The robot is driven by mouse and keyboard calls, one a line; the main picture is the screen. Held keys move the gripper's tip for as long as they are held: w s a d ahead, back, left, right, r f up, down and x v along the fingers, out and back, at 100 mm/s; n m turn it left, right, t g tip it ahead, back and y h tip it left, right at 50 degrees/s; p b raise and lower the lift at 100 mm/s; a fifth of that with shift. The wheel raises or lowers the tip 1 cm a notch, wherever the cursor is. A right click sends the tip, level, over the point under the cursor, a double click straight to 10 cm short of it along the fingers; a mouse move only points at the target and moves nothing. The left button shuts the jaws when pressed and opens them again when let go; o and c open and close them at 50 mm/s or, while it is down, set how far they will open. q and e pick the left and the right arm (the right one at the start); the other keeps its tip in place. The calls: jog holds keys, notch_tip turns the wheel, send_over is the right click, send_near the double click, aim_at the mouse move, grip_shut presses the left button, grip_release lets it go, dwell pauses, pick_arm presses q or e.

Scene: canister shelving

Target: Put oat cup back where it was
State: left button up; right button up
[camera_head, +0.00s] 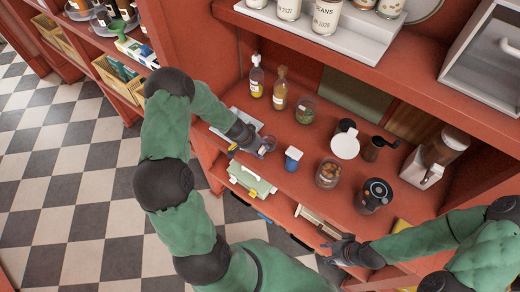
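A small clear cup (267,146), which may be the oat cup, is at the front left edge of the red shelf. Its contents are too small to make out. My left gripper (257,146) reaches in from the left and its fingers appear closed around this cup; the fingers partly hide it. I cannot tell whether the cup touches the shelf. My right gripper (332,250) is low at the front of the shelving, away from the cup. Its fingers are too small to read.
On the shelf stand two bottles (280,88), a jar with green contents (305,110), a blue-and-white item (292,158), a white round-topped vessel (345,146), a jar with brown contents (328,173), a black-topped canister (375,194) and a grinder (437,158).

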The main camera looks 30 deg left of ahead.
pick_arm(q)
jog(key=shift+r, duration=0.15)
jog(key=shift+a+r+p, duration=0.1)
jog(key=shift+r+p, duration=0.2)
jog(key=shift+r, duration=0.05)
jog(key=p+v, duration=0.1)
jog(key=v, duration=1)
jog(key=s+d+f+n+g, duration=0.1)
jog(key=s+d+f, duration=0.4)
jog(key=d, duration=0.3)
jog(key=s+d+f+n+g, duration=0.1)
jog(key=s+d+f, duration=0.4)
jog(key=d, duration=0.4)
jog(key=s+d+f+n+g+h, duration=0.1)
jog(key=s+d+f, duration=0.4)
jog(key=d, duration=0.3)
jog(key=shift+s+d+f+g, duration=0.3)
jog(key=shift+s+g, duration=0.1)
jog(key=shift+s, duration=0.15)
